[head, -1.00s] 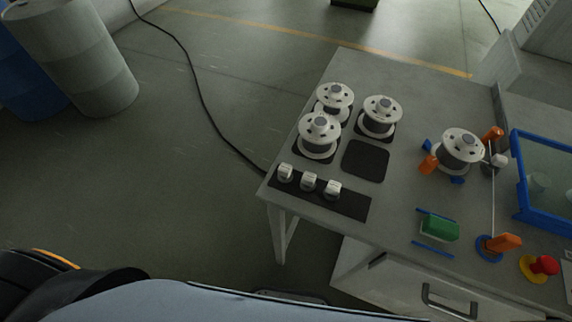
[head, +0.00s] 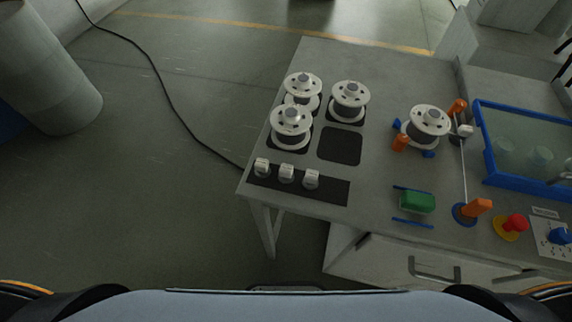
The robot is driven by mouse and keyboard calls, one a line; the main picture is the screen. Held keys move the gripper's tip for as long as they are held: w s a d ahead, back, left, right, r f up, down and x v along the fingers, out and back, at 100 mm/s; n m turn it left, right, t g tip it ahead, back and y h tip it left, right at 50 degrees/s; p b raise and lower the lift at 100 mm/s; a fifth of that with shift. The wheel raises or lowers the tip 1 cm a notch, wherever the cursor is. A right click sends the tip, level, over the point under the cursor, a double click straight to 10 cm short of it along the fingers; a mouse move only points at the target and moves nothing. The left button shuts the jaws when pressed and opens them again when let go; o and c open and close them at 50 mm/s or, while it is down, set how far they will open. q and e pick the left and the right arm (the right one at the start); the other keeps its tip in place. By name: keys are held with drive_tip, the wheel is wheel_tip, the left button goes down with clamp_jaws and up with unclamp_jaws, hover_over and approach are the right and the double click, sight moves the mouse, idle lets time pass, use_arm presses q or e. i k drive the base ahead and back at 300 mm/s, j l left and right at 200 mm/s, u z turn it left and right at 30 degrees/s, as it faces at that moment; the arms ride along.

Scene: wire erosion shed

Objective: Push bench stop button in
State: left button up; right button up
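The bench stop button (head: 516,223) is a red mushroom knob on a yellow round base, near the front edge of the bench (head: 377,185) at the right of the head view. It stands up from its base; I cannot tell from here how far in it is. Neither gripper shows in the head view.
An orange handle (head: 477,207) stands just left of the button, and a panel with a blue knob (head: 557,236) just right. A green block (head: 417,202), several wire spools (head: 348,99) and a blue-framed tank (head: 487,150) are on the bench. A cable (head: 171,103) crosses the floor.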

sight(517, 223)
drive_tip(key=z, duration=1.2)
